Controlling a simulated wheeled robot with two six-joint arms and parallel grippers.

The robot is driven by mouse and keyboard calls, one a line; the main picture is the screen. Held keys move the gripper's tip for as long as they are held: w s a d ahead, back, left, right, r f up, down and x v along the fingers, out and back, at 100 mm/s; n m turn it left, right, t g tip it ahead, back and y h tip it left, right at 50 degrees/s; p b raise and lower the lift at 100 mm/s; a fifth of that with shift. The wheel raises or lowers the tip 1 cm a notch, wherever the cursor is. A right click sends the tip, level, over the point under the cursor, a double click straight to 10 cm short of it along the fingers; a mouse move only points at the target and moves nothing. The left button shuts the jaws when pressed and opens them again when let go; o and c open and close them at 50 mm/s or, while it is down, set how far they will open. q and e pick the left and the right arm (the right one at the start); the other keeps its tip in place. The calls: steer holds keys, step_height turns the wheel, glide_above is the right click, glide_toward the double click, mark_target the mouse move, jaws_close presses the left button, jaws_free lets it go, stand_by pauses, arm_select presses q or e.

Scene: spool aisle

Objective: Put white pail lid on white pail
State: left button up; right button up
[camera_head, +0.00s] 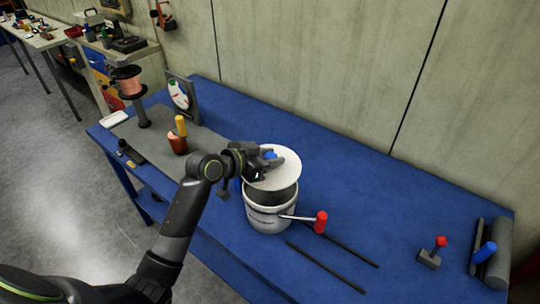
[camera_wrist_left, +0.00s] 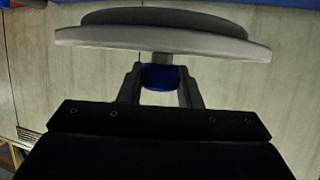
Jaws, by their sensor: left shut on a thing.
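The white pail (camera_head: 266,219) stands upright on the blue table, its dark opening partly showing at the front. The white pail lid (camera_head: 287,172) is above the back part of the pail's mouth and looks tilted. My left gripper (camera_head: 268,156) is shut on the lid's blue knob. In the left wrist view the blue knob (camera_wrist_left: 160,77) sits between my left gripper's fingers (camera_wrist_left: 161,82), with the lid (camera_wrist_left: 160,37) beyond it. Whether the lid touches the rim cannot be told. My right gripper is not in view.
A red-handled tool (camera_head: 320,222) lies against the pail's front right, by dark rods (camera_head: 326,267). A red-knobbed block (camera_head: 432,254) and a grey cylinder (camera_head: 497,268) are at the right. A copper spool stand (camera_head: 129,82) and a yellow-handled tool (camera_head: 180,126) are at the left.

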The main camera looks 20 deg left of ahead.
mark_target(270, 172)
arm_select(q)
steer(key=shift+r, duration=0.1)
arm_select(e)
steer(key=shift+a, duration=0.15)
